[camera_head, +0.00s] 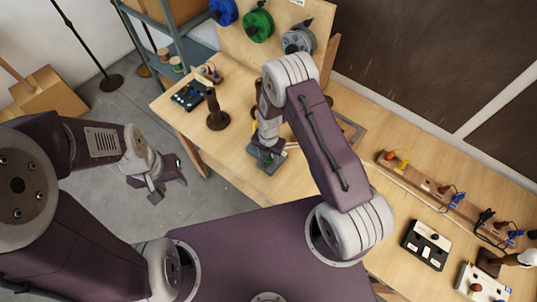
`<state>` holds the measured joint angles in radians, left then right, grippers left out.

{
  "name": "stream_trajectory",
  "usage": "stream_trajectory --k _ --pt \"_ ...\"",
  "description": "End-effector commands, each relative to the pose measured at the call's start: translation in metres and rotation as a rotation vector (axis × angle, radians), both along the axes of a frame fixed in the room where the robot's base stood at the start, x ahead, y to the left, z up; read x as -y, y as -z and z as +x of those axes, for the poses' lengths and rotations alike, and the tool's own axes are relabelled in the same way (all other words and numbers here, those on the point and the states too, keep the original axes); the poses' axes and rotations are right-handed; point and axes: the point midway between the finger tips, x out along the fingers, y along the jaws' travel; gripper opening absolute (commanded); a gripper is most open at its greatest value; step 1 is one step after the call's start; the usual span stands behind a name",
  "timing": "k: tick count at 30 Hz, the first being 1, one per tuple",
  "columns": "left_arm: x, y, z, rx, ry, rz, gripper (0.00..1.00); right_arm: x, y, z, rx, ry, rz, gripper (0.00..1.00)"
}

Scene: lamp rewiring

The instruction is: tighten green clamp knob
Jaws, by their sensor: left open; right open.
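A green round piece (258,26) with a dark part at its middle is on the upright wooden board, between a blue one (223,11) and a grey one (298,38). I cannot tell whether the clamp knob is part of it; no other green knob is clear. My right gripper (267,158) is open, low over the workbench, well in front of the green piece; what lies under it is partly hidden by the gripper and arm. My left gripper (166,188) is open and empty, out over the floor to the left of the bench, apart from everything.
A dark upright post (215,112) stands on the workbench (232,168) left of my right gripper. A dark block with small pieces (187,96) lies at the bench's left end. A wooden strip with coloured connectors (430,185) and black-and-white boxes (427,244) are on the right.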

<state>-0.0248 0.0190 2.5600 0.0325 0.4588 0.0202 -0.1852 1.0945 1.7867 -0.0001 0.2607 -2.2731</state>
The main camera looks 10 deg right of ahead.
Motion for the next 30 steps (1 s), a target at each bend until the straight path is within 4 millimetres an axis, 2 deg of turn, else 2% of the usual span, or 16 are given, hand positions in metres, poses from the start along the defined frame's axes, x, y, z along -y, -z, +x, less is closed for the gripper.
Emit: stream_trajectory --k 8,13,23,30 --pt "0.0 0.0 0.0 0.0 0.0 0.0 0.44 0.0 0.003 0.0 0.0 0.0 0.0 0.45" --pt "0.0 0.0 0.0 0.0 0.0 0.0 0.44 0.0 0.003 0.0 0.0 0.0 0.0 0.0" --pt "0.0 0.002 0.0 0.0 0.0 0.0 0.44 0.0 0.004 0.0 0.0 0.029 0.0 0.0" --pt "0.0 0.01 0.0 0.0 0.0 0.0 0.44 0.0 0.005 0.0 0.001 0.161 0.0 0.0"
